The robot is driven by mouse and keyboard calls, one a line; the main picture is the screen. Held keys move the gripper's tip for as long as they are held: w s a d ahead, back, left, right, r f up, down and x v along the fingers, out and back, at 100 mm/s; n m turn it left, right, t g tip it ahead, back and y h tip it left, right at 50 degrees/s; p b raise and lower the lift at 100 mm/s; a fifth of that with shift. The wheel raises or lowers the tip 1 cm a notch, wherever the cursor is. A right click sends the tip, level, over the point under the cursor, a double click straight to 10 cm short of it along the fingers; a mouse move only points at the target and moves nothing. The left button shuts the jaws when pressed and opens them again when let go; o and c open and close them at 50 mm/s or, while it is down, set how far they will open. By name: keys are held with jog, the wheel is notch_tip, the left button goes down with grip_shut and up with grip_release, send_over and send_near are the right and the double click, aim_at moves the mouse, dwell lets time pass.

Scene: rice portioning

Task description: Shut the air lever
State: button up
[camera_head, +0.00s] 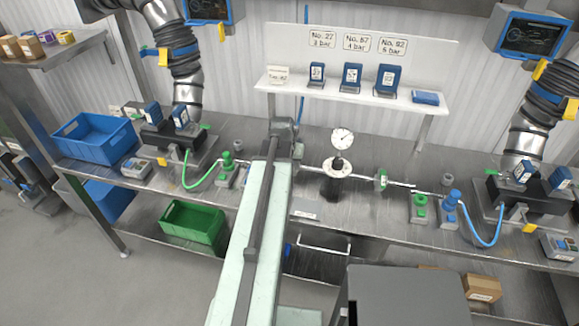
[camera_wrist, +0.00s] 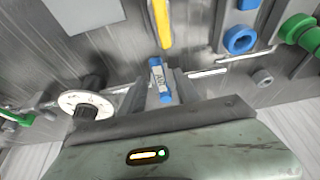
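In the wrist view, a yellow lever (camera_wrist: 163,24) comes down from the top edge. In line with it is a blue piece with a white label (camera_wrist: 158,80), whose print I cannot read surely. My gripper (camera_wrist: 162,84) has its two grey fingers apart, one on each side of this blue piece. I cannot tell whether they touch it. In the head view, my arm reaches over the bench to the pipe left of the gauge, and its end hides the lever there.
A white dial with a dark knob (camera_wrist: 87,103) is at left in the wrist view. The pressure gauge (camera_head: 342,138) stands above the bench (camera_head: 290,235). Green fittings (camera_head: 227,160) lie left of my arm, blue fittings (camera_head: 450,200) far right. A sign shelf (camera_head: 335,97) stands behind.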

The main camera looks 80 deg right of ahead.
jog(key=shift+r, duration=0.1)
jog(key=p+v, duration=0.7)
jog(key=shift+a+r, duration=0.25)
jog(key=shift+r, duration=0.05)
